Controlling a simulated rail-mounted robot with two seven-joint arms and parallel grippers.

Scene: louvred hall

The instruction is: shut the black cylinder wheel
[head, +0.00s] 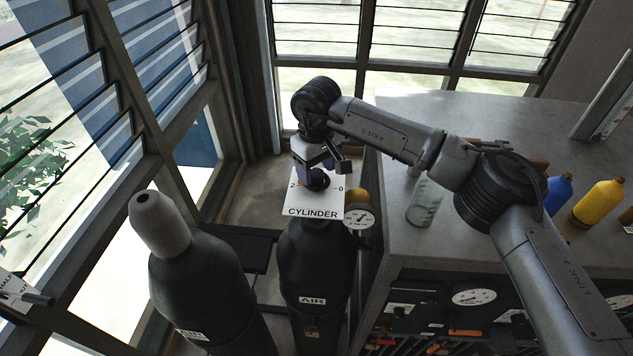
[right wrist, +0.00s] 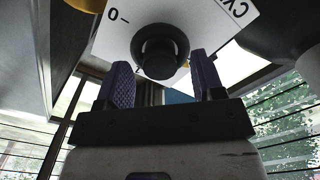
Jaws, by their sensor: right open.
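The black cylinder wheel (head: 318,180) sits in front of a white CYLINDER plate (head: 313,208), above the dark cylinder marked AIR (head: 316,270). In the right wrist view the wheel (right wrist: 160,52) is a round black knob between and just beyond the fingertips. My right gripper (head: 319,160) is open above the wheel. Its two purple-grey fingers stand on either side of the knob in the wrist view, with a gap visible; I cannot tell whether either one touches. The gripper partly hides the wheel's top in the head view. My left gripper is not in view.
A pressure gauge (head: 359,217) sits right beside the plate. A second dark cylinder with a grey cap (head: 160,222) stands left. The grey bench (head: 440,120) at right holds a glass jar (head: 425,203), a blue bottle (head: 558,192) and a yellow bottle (head: 598,203). Louvred windows close the left and back.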

